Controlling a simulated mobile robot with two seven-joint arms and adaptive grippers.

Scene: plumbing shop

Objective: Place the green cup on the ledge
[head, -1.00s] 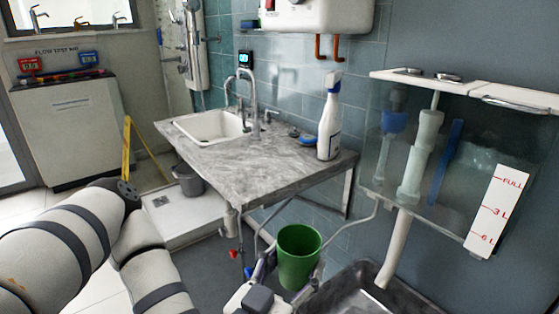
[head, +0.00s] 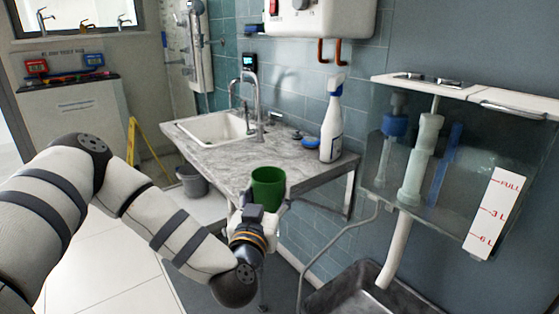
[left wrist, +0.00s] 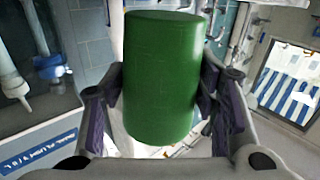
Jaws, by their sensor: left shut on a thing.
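The green cup (head: 268,188) is upright in my left gripper (head: 262,208) in the head view, in front of the grey marble-look counter's front edge. In the left wrist view the cup (left wrist: 160,75) fills the middle, with a finger of the left gripper (left wrist: 160,105) on each side. The gripper is shut on it. The counter (head: 225,165) may be the ledge; I cannot tell for sure. The cup overlaps the counter's edge in the picture, and I cannot tell whether it is above the top. My right gripper is not in view.
A white spray bottle (head: 332,125) and a blue dish (head: 310,142) stand on the counter's right part. A sink (head: 215,128) and tap (head: 257,95) take the left part. The counter's front middle is clear. A clear cistern (head: 435,150) hangs at right above a metal basin (head: 345,290).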

